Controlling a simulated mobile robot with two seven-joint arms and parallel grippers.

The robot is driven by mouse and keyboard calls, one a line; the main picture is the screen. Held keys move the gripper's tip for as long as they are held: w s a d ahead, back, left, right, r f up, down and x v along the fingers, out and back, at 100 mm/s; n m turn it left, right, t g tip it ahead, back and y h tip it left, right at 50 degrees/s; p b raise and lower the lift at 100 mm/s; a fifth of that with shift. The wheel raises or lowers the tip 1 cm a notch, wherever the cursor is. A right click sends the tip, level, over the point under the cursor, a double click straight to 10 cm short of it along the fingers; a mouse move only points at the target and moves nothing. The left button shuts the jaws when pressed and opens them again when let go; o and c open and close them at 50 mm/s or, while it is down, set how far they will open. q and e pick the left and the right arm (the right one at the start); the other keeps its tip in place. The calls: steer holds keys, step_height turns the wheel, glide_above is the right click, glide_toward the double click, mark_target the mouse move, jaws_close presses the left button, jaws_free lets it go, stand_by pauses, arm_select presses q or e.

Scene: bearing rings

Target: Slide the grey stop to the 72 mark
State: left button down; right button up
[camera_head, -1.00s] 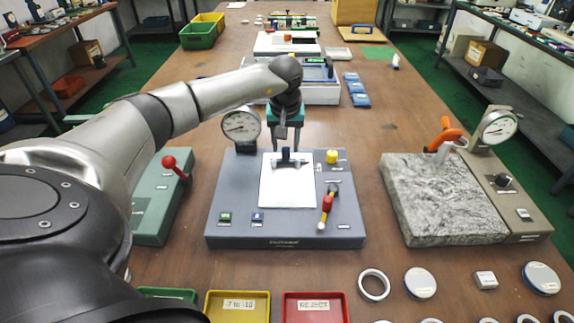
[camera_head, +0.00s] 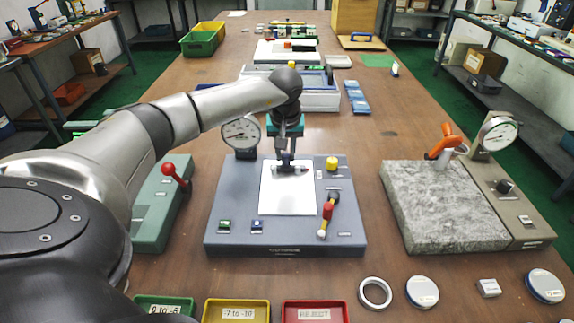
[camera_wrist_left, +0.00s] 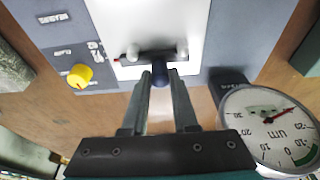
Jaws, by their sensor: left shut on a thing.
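The stop (camera_head: 292,167) is a dark crossbar with pale pins at its ends, lying across the far part of the white plate (camera_head: 287,197) on the grey-blue fixture. In the left wrist view the stop (camera_wrist_left: 152,57) has a dark navy knob (camera_wrist_left: 160,72) on it. My left gripper (camera_head: 291,155) comes down from the far side. In the wrist view its two fingers (camera_wrist_left: 161,78) are shut on that knob, one on each side. A small scale (camera_wrist_left: 95,50) with a red line shows at the plate's edge; its figures are too blurred to read. My right gripper is out of view.
A dial gauge (camera_head: 241,134) stands at the fixture's far left corner. A yellow knob (camera_head: 332,163) and a red-yellow lever (camera_head: 328,214) are right of the plate. A green block with a red-knobbed lever (camera_head: 174,175) is left; a granite block (camera_head: 440,205) is right.

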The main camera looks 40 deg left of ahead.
arm_select(q)
steer(key=shift+s+d+p, duration=0.25)
steer(key=shift+s+p, duration=0.05)
steer(key=shift+p, duration=0.05)
stand_by(0.4)
steer(key=shift+s, duration=0.1)
stand_by(0.4)
steer(key=c, duration=0.6)
jaws_free()
